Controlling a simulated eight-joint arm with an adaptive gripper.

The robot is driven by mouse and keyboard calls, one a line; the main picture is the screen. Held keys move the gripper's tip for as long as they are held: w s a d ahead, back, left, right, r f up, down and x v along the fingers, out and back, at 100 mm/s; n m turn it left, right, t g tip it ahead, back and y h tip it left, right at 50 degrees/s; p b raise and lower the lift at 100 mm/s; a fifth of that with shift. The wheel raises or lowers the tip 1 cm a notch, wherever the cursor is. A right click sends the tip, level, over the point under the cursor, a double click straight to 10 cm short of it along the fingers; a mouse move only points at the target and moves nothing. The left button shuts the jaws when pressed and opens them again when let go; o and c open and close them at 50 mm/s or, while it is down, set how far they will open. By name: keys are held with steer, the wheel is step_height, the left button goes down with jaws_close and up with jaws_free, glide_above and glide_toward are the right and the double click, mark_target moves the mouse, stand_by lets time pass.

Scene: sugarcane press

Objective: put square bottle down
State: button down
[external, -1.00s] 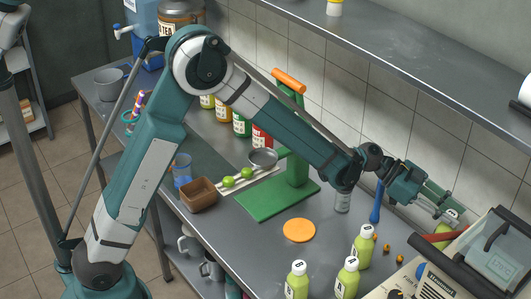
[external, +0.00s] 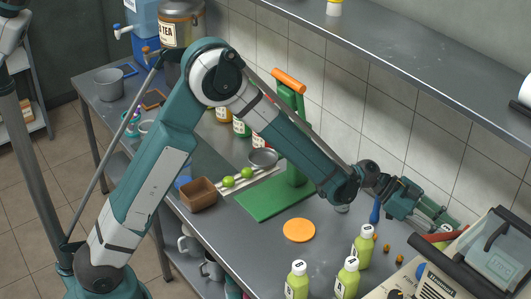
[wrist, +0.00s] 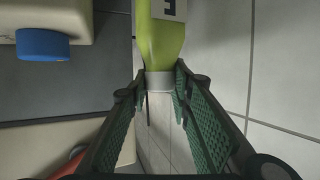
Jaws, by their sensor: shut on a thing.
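The square bottle (wrist: 160,40) is yellow-green with a white cap and a pale label bearing a dark letter, partly cut off. In the wrist view it lies at the top centre, its cap between the fingertips of my gripper (wrist: 160,84). My gripper (external: 446,219) is shut on it at the cap end. In the external view the gripper is at the right, near the tiled wall and behind the press machine. Only a little of the bottle shows there; its base is hidden, so I cannot tell whether it touches the counter.
The cream press machine (external: 430,282) stands close at the right front. Similar green bottles (external: 363,247) stand left of it. An orange disc (external: 299,230) and green press (external: 262,203) sit further left.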

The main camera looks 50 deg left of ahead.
steer(key=shift+f, duration=0.4)
steer(key=c, duration=2.1)
jaws_free()
steer(key=shift+o, duration=0.2)
steer(key=shift+a+r, duration=0.15)
steer(key=shift+r, duration=0.1)
steer(key=p+v, duration=0.1)
steer(key=v, duration=1)
steer(key=shift+s+a+p, duration=0.25)
steer(key=shift+p, duration=0.15)
steer(key=shift+a+r, duration=0.1)
steer(key=shift+r, duration=0.05)
